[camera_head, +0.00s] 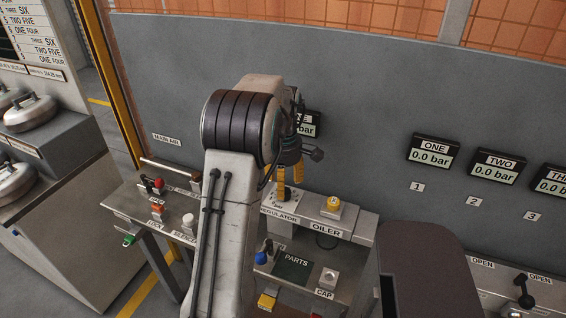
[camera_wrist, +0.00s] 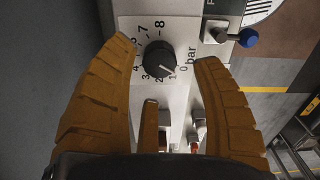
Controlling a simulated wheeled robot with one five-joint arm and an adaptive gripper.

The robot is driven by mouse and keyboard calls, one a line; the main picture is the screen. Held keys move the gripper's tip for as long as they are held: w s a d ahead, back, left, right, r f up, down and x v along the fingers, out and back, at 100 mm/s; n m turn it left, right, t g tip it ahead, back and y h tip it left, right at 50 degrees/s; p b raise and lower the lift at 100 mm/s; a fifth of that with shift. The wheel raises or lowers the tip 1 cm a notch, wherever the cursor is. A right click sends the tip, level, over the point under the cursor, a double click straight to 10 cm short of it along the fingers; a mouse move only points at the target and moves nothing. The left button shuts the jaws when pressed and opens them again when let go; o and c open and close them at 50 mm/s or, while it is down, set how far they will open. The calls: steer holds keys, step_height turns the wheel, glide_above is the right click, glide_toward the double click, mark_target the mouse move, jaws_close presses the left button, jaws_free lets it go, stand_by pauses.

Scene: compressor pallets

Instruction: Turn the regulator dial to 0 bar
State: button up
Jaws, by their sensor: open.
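The regulator dial (camera_wrist: 160,60) is a round black knob on a white plate with a printed scale from 0 to 8 bar. Its pale mark seems to point to the lower right, near 1. My gripper (camera_wrist: 165,50) is open, with its yellow fingers on either side of the dial and a visible gap on each side. How close the fingertips are to the plate is hard to tell. In the head view my gripper (camera_head: 290,178) points down over the regulator plate (camera_head: 271,201), and the knob is mostly hidden.
The oiler (camera_head: 333,206) with a yellow top stands right of the regulator. A blue-ended lever (camera_head: 262,256) is in front, and it also shows in the wrist view (camera_wrist: 248,38). A pressure display (camera_head: 307,128) behind is mostly hidden by my arm. A grey wall stands behind.

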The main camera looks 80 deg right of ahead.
step_height(320, 180, up, 9)
steer(key=shift+f, duration=0.15)
stand_by(1.0)
